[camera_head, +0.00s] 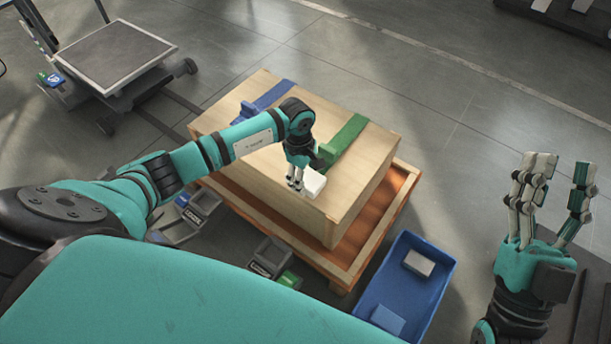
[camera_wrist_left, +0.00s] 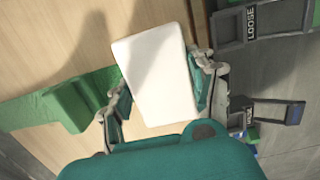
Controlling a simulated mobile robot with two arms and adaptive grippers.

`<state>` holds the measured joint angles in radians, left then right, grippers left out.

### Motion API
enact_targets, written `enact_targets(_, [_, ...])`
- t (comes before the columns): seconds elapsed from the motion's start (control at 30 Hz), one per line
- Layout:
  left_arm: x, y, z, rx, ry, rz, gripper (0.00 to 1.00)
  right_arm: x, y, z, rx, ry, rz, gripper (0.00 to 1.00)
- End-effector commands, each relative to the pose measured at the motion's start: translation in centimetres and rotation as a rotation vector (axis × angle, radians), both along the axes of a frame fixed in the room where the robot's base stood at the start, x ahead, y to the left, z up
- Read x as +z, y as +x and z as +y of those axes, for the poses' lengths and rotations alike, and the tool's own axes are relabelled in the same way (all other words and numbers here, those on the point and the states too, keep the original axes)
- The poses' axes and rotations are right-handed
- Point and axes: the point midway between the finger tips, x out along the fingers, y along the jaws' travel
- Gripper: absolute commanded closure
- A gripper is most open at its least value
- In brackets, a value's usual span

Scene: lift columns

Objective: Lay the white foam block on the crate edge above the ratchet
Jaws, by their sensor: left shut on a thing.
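The white foam block (camera_head: 314,183) is between the fingers of my left gripper (camera_head: 296,180), which is shut on it. It also shows in the left wrist view (camera_wrist_left: 157,75), with a finger on each side. The block is over the near top edge of the wooden crate (camera_head: 345,195); whether it touches the crate is unclear. The green ratchet (camera_head: 326,154) sits on the green strap (camera_head: 347,134) just beyond the block, and shows left of it in the wrist view (camera_wrist_left: 72,105). My right gripper (camera_head: 558,165) is open and empty, off to the right above the floor.
The crate stands on an orange-brown pallet (camera_head: 378,226). A blue strap (camera_head: 272,95) crosses its far left part. A blue tray (camera_head: 440,285) holding a pale block (camera_head: 419,262) is at front right. Small grey bins (camera_head: 270,253) stand before the pallet. A cart (camera_head: 115,55) is at upper left.

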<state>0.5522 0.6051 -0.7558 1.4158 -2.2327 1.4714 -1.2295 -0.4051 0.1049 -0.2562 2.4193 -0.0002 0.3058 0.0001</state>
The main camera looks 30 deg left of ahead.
Motion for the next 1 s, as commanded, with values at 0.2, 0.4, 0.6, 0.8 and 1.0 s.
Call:
enact_targets(0.2, [-0.1,0.0,0.0,0.000,0.000,0.000,0.33,0.4,-0.3,-0.1,0.001,0.008,-0.028,0.60])
enact_targets(0.4, [-0.1,0.0,0.0,0.000,0.000,0.000,0.19,0.3,-0.3,0.0,0.001,0.007,-0.025,0.60])
enact_targets(0.6, [-0.1,0.0,0.0,0.000,0.000,0.000,0.19,0.3,-0.3,0.0,0.001,0.007,-0.023,0.60])
enact_targets(0.8, [1.3,0.1,0.2,0.000,0.001,-0.002,0.19,-1.1,1.1,0.2,-0.004,-0.027,0.098,0.60])
enact_targets(1.0, [4.8,0.2,0.6,-0.001,0.001,-0.003,0.19,-4.9,3.3,0.1,-0.019,-0.100,0.353,0.60])
